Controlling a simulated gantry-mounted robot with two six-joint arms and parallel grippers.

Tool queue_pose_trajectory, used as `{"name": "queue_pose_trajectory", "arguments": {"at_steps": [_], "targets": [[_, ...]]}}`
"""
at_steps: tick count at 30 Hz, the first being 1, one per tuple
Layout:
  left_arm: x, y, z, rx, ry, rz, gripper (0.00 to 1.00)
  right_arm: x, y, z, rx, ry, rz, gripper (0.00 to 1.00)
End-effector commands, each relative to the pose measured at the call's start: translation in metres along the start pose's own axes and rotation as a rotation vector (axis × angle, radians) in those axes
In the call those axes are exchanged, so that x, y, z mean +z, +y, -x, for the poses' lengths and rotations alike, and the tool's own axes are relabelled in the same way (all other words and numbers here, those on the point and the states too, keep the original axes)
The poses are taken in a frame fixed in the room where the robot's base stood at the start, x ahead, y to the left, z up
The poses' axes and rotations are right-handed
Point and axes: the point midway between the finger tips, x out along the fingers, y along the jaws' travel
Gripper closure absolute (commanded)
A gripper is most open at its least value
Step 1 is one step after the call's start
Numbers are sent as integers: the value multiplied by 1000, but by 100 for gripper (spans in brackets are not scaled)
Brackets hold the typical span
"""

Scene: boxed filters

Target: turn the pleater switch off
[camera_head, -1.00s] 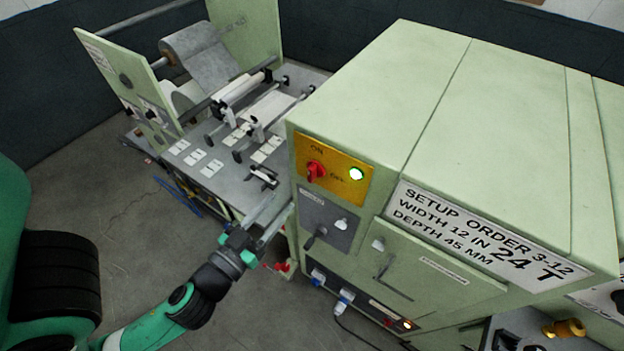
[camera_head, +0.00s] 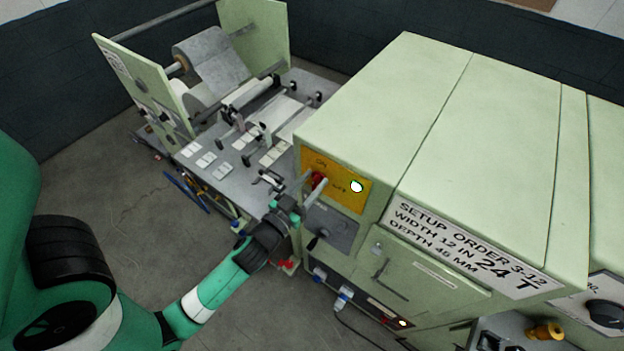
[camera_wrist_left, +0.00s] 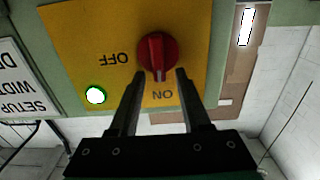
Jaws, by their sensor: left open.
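The red rotary switch (camera_head: 319,181) sits on a yellow plate (camera_head: 351,197) on the green machine's front, beside a brightly lit lamp (camera_head: 356,186). In the left wrist view, which shows the lettering upside down, the red knob (camera_wrist_left: 157,57) has its ridge upright in the picture, in line with the ON label (camera_wrist_left: 162,95). The OFF label (camera_wrist_left: 112,59) is to its left. My left gripper (camera_head: 311,184) is at the knob in the head view. In the wrist view its open fingers (camera_wrist_left: 158,76) straddle the knob's lower part; contact cannot be told. My right gripper is not in view.
A grey panel with a black lever (camera_head: 312,243) is just below the yellow plate. A green cabinet door with a handle (camera_head: 381,268) is lower right. The roll feed table (camera_head: 225,180) stands behind left. Open floor (camera_head: 90,195) lies at left.

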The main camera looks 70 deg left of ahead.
Motion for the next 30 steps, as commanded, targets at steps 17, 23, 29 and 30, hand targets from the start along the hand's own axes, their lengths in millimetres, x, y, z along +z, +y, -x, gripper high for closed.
{"name": "queue_pose_trajectory", "arguments": {"at_steps": [17, 23, 29, 30], "targets": [[0, 0, 0, 0, 0, 0, 100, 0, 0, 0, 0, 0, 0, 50], [0, 0, 0, 0, 0, -14, 100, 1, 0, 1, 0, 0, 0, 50], [0, 2, 0, 0, 0, -79, 100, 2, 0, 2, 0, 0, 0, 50], [1, 3, 0, 0, 0, -100, 100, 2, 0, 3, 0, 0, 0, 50]]}}
